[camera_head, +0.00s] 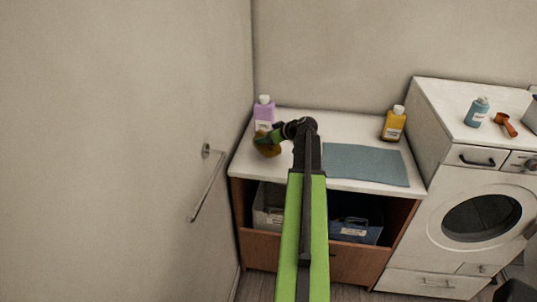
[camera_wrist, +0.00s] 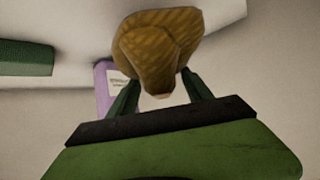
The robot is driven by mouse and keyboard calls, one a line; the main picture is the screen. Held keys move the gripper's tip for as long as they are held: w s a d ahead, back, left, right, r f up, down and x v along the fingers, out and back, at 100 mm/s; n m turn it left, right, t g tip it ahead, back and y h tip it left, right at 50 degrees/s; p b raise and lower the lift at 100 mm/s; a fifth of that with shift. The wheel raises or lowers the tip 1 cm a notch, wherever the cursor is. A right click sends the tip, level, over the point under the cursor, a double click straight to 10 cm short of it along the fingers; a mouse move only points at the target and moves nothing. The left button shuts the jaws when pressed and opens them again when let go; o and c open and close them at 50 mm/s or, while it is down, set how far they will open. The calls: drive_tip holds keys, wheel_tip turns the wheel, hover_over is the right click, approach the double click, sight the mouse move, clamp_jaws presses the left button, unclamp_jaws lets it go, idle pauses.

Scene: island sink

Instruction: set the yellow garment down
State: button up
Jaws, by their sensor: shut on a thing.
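The yellow garment (camera_head: 266,149) is a small mustard-yellow bundle at the left end of the white counter, in front of the purple bottle. It also shows in the wrist view (camera_wrist: 157,45), bunched between the fingertips. My gripper (camera_wrist: 155,88) is shut on it. In the head view my gripper (camera_head: 270,137) reaches left from the end of my green arm. I cannot tell whether the garment touches the counter or hangs just above it. Part of the garment is hidden by my gripper.
The purple bottle (camera_head: 264,113) stands close behind the garment. A blue-grey mat (camera_head: 365,165) lies on the white counter (camera_head: 237,166), with a yellow bottle (camera_head: 394,124) behind it. The wall and a towel bar (camera_head: 207,187) are at left, the washing machine (camera_head: 440,216) at right.

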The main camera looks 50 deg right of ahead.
drive_tip(key=shift+w+a+f, duration=0.45)
drive_tip(key=shift+w+f, duration=0.1)
drive_tip(key=shift+w, duration=0.2)
wheel_tip(320, 180, down, 4)
drive_tip(key=b, duration=0.4)
drive_tip(key=shift+f+b, duration=0.2)
drive_tip(key=shift+b, duration=0.15)
drive_tip(key=shift+s+r, duration=0.1)
drive_tip(key=shift+r, duration=0.15)
drive_tip(key=o, duration=1.4)
drive_tip(key=shift+s+r+p, duration=0.15)
drive_tip(key=shift+r+p, duration=0.05)
drive_tip(key=shift+p, duration=0.25)
drive_tip(key=p+v, duration=0.6)
drive_tip(key=v, duration=0.4)
drive_tip(key=shift+s+a+r, duration=0.1)
drive_tip(key=shift+s+r, duration=0.1)
drive_tip(key=shift+r, duration=0.05)
drive_tip(key=shift+s+r, duration=0.1)
drive_tip(key=shift+s, duration=0.4)
